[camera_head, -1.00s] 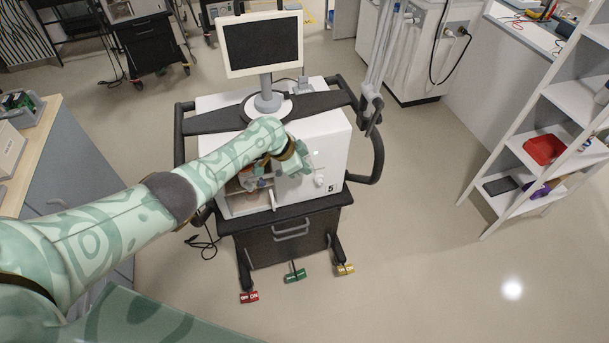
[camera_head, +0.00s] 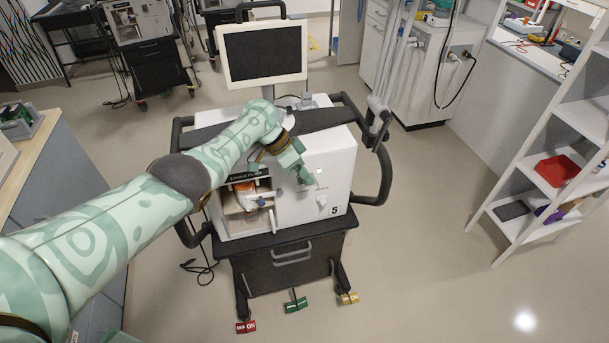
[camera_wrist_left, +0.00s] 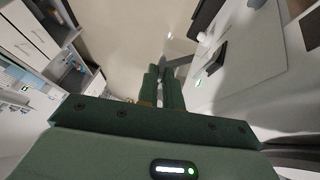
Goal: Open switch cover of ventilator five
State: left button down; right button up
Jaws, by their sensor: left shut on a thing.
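Ventilator five (camera_head: 338,172) is a white box on a black cart, with a screen on top and a "5" low on its front. My right gripper is not in view.
An open compartment (camera_head: 243,197) with an orange item lies left of the gripper. Black side handles (camera_head: 385,180) flank the cart. Red, green and yellow pedals (camera_head: 296,305) are at its foot. A white shelf rack (camera_head: 545,150) stands right, with clear floor between.

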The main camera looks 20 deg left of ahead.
pick_arm(q)
jog(key=c, duration=1.6)
grip_release()
jog(key=shift+d, duration=0.1)
jog(key=shift+o, duration=0.2)
jog(key=p+v, duration=0.7)
jog(key=v, duration=0.9)
jog(key=shift+r, duration=0.1)
